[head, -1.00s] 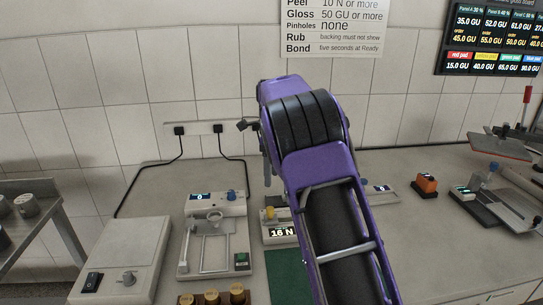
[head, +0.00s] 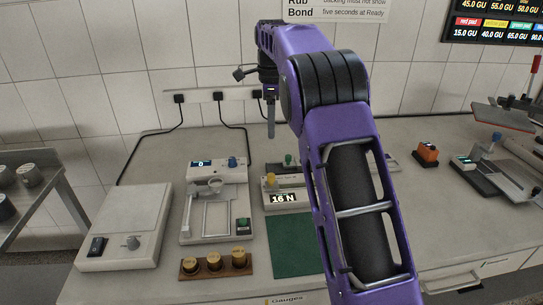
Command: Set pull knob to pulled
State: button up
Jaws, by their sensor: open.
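Several knobs show on the bench devices, and I cannot tell which is the pull knob. A blue knob (head: 232,162) sits on the white device at left with a lit display. A yellow knob (head: 270,179) sits on the device reading "16 N" (head: 288,199), with a green knob (head: 288,159) behind it. My gripper (head: 271,131) points down, open and apparently empty, above the back of the bench. In the picture it lies above and between the blue and green knobs, apart from both. The fingers show nearly edge-on. My forearm hides part of the bench right of the "16 N" device.
A white box (head: 125,228) with a black switch stands at left. Brass weights sit in a wooden block (head: 217,264) at the front, beside a bare green mat (head: 297,250). An orange block (head: 427,153) and other devices stand at right. Sockets and cables line the wall.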

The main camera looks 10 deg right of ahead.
aim_at(271, 175)
notch_tip(271, 175, down, 17)
jog(key=n+b, duration=0.3)
jog(key=n, duration=0.4)
jog(key=shift+r+b, duration=0.1)
jog(key=shift+b, duration=0.2)
grip_shut()
dwell(1.3)
